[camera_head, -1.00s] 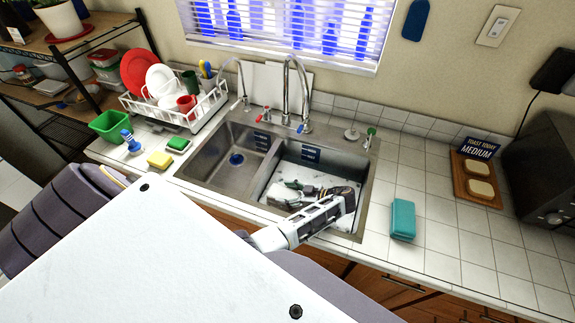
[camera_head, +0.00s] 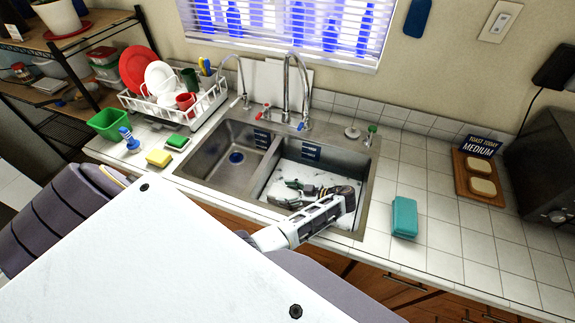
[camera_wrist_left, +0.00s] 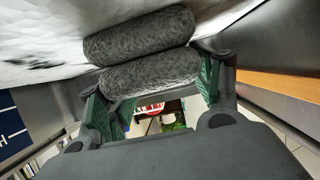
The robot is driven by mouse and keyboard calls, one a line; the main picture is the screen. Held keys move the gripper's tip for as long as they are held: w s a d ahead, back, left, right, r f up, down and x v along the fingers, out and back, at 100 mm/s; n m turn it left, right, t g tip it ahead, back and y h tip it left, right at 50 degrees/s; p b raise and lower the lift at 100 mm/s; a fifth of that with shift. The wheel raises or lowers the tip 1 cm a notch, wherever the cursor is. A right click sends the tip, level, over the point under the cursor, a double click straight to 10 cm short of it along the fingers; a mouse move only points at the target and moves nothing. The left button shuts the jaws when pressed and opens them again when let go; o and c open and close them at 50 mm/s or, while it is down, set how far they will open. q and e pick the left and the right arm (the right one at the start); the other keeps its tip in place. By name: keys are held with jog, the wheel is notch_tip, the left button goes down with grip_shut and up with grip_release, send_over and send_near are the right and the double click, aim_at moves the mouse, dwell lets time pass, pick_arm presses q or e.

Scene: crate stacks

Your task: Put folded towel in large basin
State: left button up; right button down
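A teal folded towel (camera_head: 404,217) lies on the white tiled counter, just right of the sink. The large basin (camera_head: 362,158) is the right-hand one, with a pale, marked floor. My left gripper (camera_head: 288,193) is down inside this basin, pointing left, away from the teal towel. Its green-padded fingers stand apart, also in the left wrist view (camera_wrist_left: 155,100). There, two dark grey, rough-textured rolls (camera_wrist_left: 145,55) lie close to the fingers against the pale surface. I cannot tell what they are or whether the fingers touch them. My right gripper is not in view.
The small basin (camera_head: 222,155) is left of the divider, with the tap (camera_head: 288,85) behind. A toast board (camera_head: 478,180) and a dark oven (camera_head: 545,165) stand right. A dish rack (camera_head: 185,115), yellow sponge (camera_head: 159,158) and green tub (camera_head: 108,123) are left. Counter around the towel is clear.

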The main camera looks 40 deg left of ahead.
pick_arm(q)
jog(key=o, duration=0.4)
jog(key=shift+s+f, duration=0.1)
jog(key=shift+f, duration=0.05)
dwell(0.4)
jog(key=shift+r+p, duration=0.7)
